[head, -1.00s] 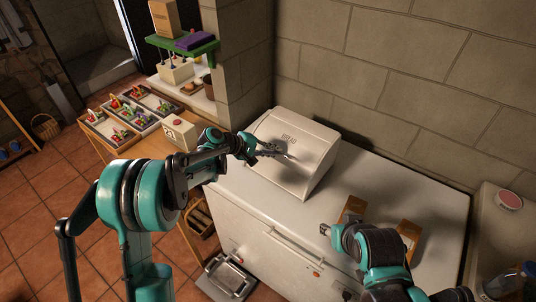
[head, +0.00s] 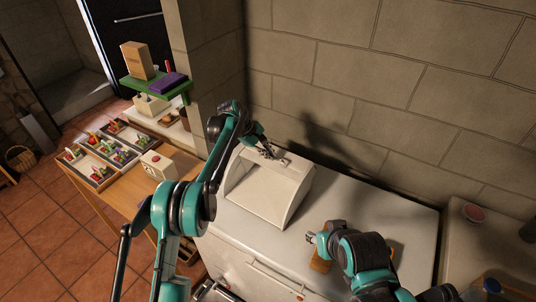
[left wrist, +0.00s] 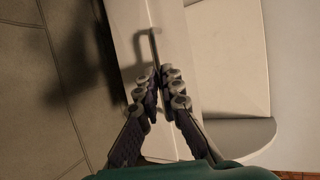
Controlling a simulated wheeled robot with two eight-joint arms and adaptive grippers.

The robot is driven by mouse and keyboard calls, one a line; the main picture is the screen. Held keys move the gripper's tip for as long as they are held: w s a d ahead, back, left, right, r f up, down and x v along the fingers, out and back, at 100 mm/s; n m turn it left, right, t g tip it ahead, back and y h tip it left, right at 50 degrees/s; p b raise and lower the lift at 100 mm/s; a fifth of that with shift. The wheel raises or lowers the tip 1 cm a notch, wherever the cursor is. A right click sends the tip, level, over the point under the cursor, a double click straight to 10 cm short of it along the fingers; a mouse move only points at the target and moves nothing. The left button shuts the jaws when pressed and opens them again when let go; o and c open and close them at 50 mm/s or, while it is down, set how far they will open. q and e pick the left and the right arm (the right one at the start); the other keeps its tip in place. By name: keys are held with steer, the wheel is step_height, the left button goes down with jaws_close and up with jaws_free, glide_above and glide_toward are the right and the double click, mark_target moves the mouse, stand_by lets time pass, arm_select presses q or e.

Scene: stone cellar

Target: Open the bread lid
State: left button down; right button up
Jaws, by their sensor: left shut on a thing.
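The white bread box (head: 262,205) stands on the white chest-like cabinet against the stone wall. Its lid (head: 291,160) is swung up to the top, and the front stands open onto a pale interior. My left gripper (head: 270,152) is at the top of the box, shut on the lid handle. In the left wrist view the gripper (left wrist: 158,78) closes around the thin handle (left wrist: 154,42), and the open interior (left wrist: 225,55) shows to the right. My right gripper (head: 310,238) hangs over the cabinet, right of the box; its jaw opening is too small to judge.
The white cabinet top (head: 350,205) is clear behind my right arm. A brown wooden piece (head: 320,262) lies partly under that arm. A wooden table at left holds a white box with a red button (head: 158,166) and trays of small items (head: 103,152). The stone wall is close behind.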

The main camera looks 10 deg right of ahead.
arm_select(q)
steer(key=shift+w+d, duration=0.1)
steer(key=shift+w, duration=0.05)
stand_by(0.3)
steer(key=c, duration=1.7)
jaws_free()
steer(key=v, duration=1.2)
